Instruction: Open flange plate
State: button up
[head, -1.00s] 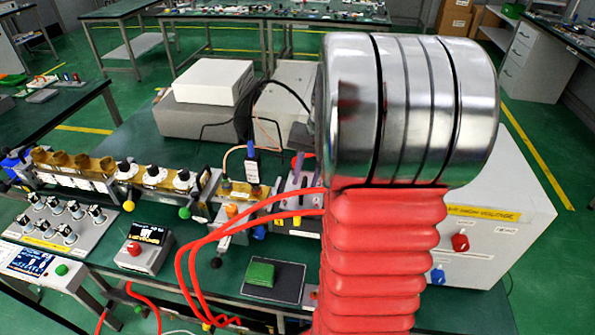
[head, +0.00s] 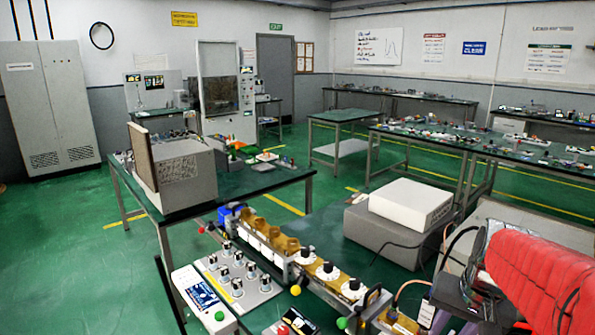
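A row of waveguide parts in brass and white (head: 300,262), with black knobs on top, runs diagonally across the lower middle of the head view. It stands on the green bench and runs off the bottom edge. I cannot make out which piece is the flange plate. The right end of the row, with silver and dark parts, is partly covered by a red ribbed sleeve, which seems to be part of my arm. I see no gripper fingers in this view.
A grey panel with several knobs (head: 236,276) and a display box (head: 196,300) stand left of the row. A white box on a grey case (head: 385,238) stands behind it. A beige box with an upright panel (head: 182,180) is on another table. Green floor lies open at left.

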jog(key=s+a+r+n+t, duration=0.1)
jog(key=s+a+n, duration=0.2)
jog(key=s+a, duration=0.2)
jog(key=s+a+r+n+t, duration=0.1)
jog(key=s+a+n, duration=0.2)
jog(key=a, duration=0.8)
jog(key=shift+s+a+r+n+t, duration=0.25)
jog(key=shift+s+a+n+t, duration=0.15)
jog(key=shift+s, duration=0.45)
jog(key=shift+d, duration=0.1)
jog(key=w+d+r+m+g, duration=0.1)
jog(key=w+d+m, duration=0.1)
jog(key=d, duration=0.8)
jog(key=w+d+r+m+g+y, duration=0.1)
jog(key=w+d+r+m, duration=0.1)
jog(key=d+m, duration=0.3)
jog(key=w+d+r+m+g, duration=0.1)
jog(key=w+d+m, duration=0.2)
jog(key=d, duration=1.1)
jog(key=shift+w+d+r+m+g, duration=0.3)
jog(key=shift+w+g, duration=0.1)
jog(key=shift+f, duration=0.15)
